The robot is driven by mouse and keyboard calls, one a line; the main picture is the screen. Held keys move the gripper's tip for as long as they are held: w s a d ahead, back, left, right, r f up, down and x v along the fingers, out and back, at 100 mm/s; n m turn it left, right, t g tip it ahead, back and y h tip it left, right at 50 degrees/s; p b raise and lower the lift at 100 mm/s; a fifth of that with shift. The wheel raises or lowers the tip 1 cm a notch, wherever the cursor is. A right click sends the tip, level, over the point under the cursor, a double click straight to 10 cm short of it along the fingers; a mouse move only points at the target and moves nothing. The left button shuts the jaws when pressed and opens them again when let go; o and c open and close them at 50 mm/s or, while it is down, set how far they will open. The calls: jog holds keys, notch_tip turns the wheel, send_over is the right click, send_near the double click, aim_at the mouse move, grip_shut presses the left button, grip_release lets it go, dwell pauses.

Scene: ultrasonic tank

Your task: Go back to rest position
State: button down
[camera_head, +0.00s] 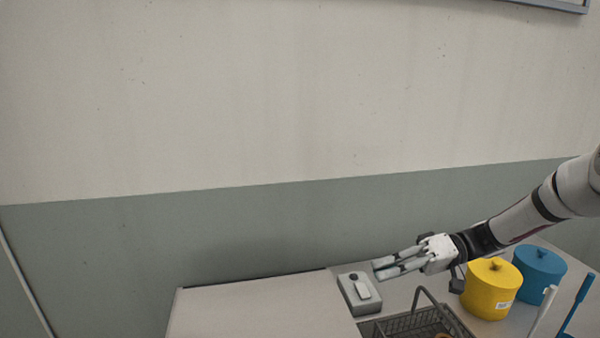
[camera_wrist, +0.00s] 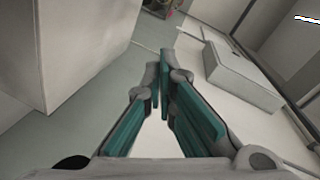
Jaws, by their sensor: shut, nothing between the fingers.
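My gripper (camera_head: 378,270) is at the end of my arm, which reaches in from the right in the head view. It is held above the counter, just right of a small grey box. In the wrist view my gripper (camera_wrist: 160,85) shows its teal-padded fingers converging toward the tips, with nothing between them.
The grey box (camera_head: 347,296) has a dark knob and a light switch on top. A dark wire basket (camera_head: 400,325) with a raised handle stands below the gripper. A yellow lidded pot (camera_head: 489,290) and a blue lidded pot (camera_head: 540,270) stand at right. The left countertop (camera_head: 250,308) is bare.

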jog(key=s+r+m+t+h, duration=0.2)
jog(key=s+r+h, duration=0.2)
jog(key=s, duration=0.4)
jog(key=s+r+m+t+h, duration=0.2)
jog(key=s+r+t+h, duration=0.1)
jog(key=s+h, duration=0.3)
jog(key=s+r+m+t+h, duration=0.2)
jog(key=s+r+h, duration=0.3)
jog(key=s, duration=0.4)
jog(key=shift+s+d+r+h, duration=0.25)
jog(key=shift+s+d+h, duration=0.05)
jog(key=shift+d, duration=0.1)
